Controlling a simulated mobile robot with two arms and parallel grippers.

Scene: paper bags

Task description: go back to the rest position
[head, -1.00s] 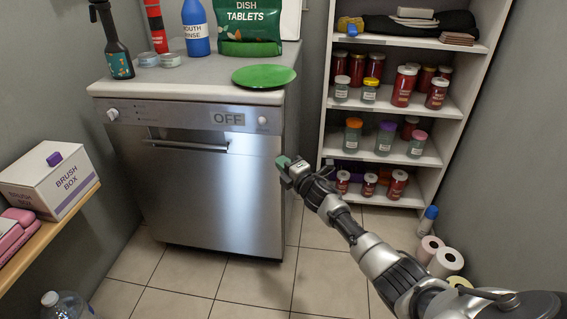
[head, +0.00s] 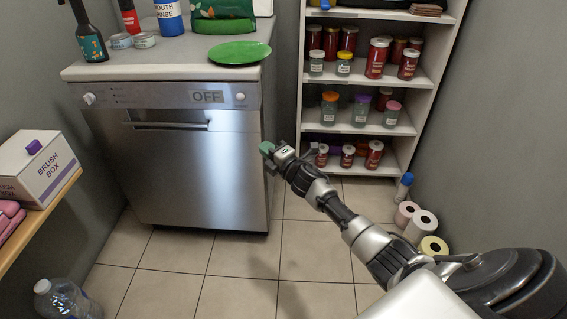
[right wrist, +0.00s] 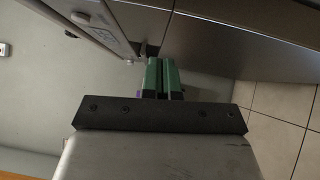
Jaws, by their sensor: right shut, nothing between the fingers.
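My right gripper (head: 268,150) is in front of the right edge of the dishwasher (head: 185,165), in line with it in the head view. Its green fingertips also show in the right wrist view (right wrist: 161,78); they are together with nothing between them. The dishwasher door is closed, and its panel reads OFF. My right arm reaches in from the lower right of the head view. My left gripper is out of view.
A green plate (head: 239,52) and several bottles stand on the counter (head: 150,66). A shelf with jars (head: 352,130) stands at the back right. Paper rolls (head: 420,225) lie by the right wall. A shelf with a brush box (head: 37,167) is at left. The middle floor is clear.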

